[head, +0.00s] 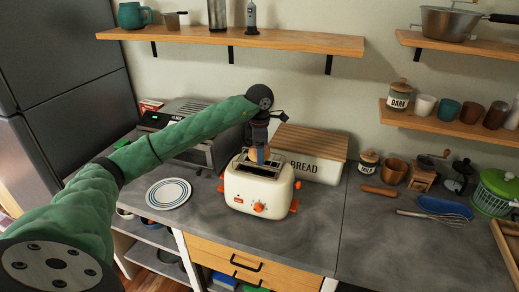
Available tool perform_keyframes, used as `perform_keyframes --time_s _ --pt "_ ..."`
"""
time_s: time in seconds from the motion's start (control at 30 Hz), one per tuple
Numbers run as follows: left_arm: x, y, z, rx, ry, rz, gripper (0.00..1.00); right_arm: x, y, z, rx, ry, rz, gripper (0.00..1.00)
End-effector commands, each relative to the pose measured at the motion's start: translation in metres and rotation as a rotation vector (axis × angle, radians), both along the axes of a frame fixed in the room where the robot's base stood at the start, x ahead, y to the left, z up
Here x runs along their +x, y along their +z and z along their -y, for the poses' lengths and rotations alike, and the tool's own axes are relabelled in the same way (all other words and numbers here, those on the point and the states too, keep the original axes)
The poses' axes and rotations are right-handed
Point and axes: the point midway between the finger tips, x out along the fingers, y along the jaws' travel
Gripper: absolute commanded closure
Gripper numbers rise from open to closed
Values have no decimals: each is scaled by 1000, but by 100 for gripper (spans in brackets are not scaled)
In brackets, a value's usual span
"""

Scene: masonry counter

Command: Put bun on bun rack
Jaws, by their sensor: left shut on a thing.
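My left gripper (260,150) reaches down from above to the top of a cream toaster (258,193) with orange knobs and levers. It is shut on a small tan-brown piece that looks like the bun (253,155). The fingers hide most of the bun. I cannot tell whether it touches the toaster top or hangs just above it. A dark slot shows in the toaster top beside the fingers. No separate bun rack can be made out. My right gripper is not in view.
A bread box (311,154) stands close behind the toaster. A striped plate (168,194) lies to its left, and a steel appliance (205,145) stands behind my left arm. A rolling pin (379,191) and whisk (434,217) lie right.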

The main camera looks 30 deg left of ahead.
Motion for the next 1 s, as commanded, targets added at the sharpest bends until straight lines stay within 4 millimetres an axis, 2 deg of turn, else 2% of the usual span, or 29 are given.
perform_keyframes --time_s 0.37,0.4,0.5,0.93,1.0 --pt "0 -3 0 0 0 0 49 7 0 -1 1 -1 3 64" --pt "0 -2 0 0 0 0 22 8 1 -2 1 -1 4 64" --pt "0 -2 0 -1 0 -1 6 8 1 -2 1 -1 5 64" --pt "0 2 0 -1 0 -1 6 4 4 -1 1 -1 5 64" --pt "0 3 0 0 0 0 6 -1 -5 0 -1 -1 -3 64"
